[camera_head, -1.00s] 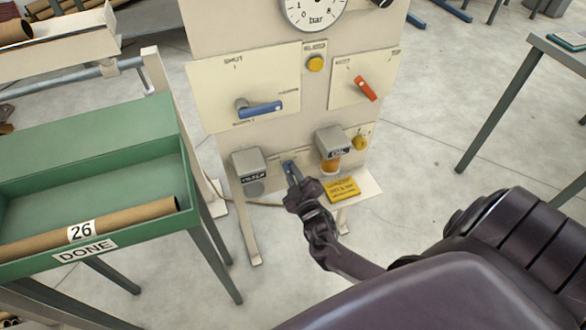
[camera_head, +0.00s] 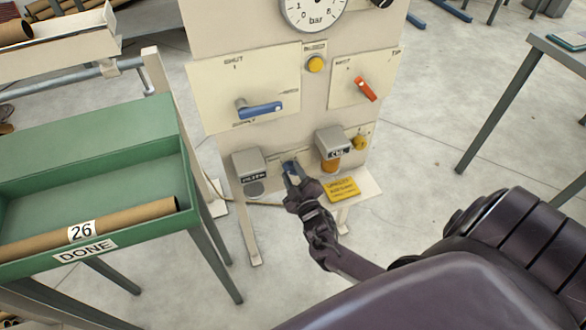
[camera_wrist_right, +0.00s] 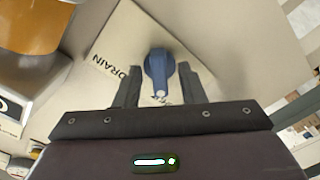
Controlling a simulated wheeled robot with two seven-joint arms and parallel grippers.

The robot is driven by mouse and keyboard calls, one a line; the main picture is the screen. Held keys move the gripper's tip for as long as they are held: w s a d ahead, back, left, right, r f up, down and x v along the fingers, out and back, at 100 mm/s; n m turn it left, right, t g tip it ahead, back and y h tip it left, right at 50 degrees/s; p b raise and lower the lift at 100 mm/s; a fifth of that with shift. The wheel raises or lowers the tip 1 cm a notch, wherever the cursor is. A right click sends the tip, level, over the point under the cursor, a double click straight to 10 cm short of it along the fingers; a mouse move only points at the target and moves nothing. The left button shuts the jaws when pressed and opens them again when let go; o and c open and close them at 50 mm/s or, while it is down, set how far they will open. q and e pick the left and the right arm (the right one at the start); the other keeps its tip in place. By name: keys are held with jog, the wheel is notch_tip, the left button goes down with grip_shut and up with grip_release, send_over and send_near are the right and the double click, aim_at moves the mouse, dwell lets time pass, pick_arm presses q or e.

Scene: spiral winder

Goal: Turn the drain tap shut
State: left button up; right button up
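The drain tap (camera_wrist_right: 159,70) is a small blue handle on a cream plate (camera_wrist_right: 120,48) lettered "DRAIN" in the right wrist view. My right gripper (camera_wrist_right: 157,88) has one dark finger on each side of the handle, with narrow gaps showing, so it looks open around it. In the head view my right gripper (camera_head: 292,170) is at the low front of the cream panel, between two grey boxes, and covers most of the tap. The handle's turn against any shut mark cannot be read there. My left gripper is not in view.
Above are a larger blue lever (camera_head: 262,109) by a "SHUT" mark, an orange lever (camera_head: 365,88), and a pressure gauge (camera_head: 314,10). Grey boxes (camera_head: 249,164) (camera_head: 332,141) flank the tap. A yellow sign (camera_head: 341,188) lies right. A green tray (camera_head: 90,150) stands left.

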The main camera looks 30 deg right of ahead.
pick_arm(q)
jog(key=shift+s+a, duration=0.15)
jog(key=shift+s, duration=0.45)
pick_arm(e)
jog(key=v, duration=0.8)
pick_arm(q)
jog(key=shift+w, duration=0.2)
pick_arm(e)
jog(key=shift+w, duration=0.1)
